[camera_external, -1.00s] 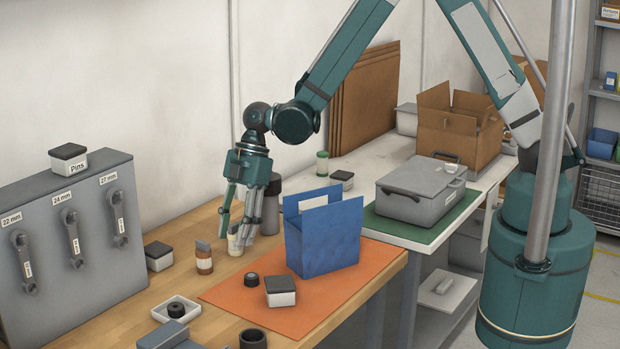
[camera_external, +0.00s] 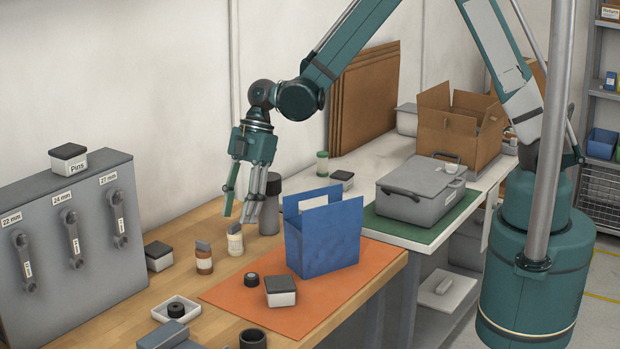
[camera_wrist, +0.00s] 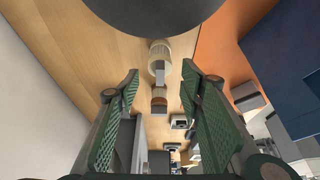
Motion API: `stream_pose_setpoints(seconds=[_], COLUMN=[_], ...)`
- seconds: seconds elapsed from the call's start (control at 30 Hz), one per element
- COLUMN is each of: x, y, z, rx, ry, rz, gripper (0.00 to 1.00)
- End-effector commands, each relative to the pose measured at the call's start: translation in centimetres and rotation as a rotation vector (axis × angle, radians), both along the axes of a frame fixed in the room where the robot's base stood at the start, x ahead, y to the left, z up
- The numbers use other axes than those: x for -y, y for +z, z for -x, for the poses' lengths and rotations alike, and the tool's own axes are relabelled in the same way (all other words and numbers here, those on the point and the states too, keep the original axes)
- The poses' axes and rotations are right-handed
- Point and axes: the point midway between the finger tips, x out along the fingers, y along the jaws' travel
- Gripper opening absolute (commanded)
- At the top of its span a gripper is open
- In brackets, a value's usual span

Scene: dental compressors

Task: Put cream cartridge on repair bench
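The cream cartridge (camera_external: 235,243), a small cream bottle with a grey cap, stands upright on the wooden bench (camera_external: 207,225), left of the blue holder. My gripper (camera_external: 240,214) is above and slightly behind it. In the wrist view its fingers are spread wide and empty, and the cream cartridge (camera_wrist: 158,50) shows beyond the gap between them. A similar brown cartridge (camera_external: 204,260) stands just left of the cream one. I cannot tell which work surface is the repair bench; a pale bench with a green mat (camera_external: 399,231) adjoins the wooden one.
The blue holder (camera_external: 323,243) stands on an orange mat (camera_external: 232,293). A dark grey cylinder (camera_external: 269,215) is close beside my gripper. A grey case (camera_external: 415,200) occupies the green mat; a cardboard box (camera_external: 445,137) stands behind. The grey wrench cabinet (camera_external: 110,260) is at left.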

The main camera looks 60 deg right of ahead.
Motion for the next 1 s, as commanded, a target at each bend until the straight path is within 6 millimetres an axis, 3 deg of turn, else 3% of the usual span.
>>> stream_pose_setpoints(seconds=[0.3,0.5,1.0], x=[1.6,2.2,2.4], y=[3.8,5.3,5.8], z=[0.0,0.0,0.0], rx=[0.000,0.000,0.000], ry=[-0.001,-0.001,0.000], rz=[0.000,0.000,0.000], gripper=[0.38,0.38,0.38])
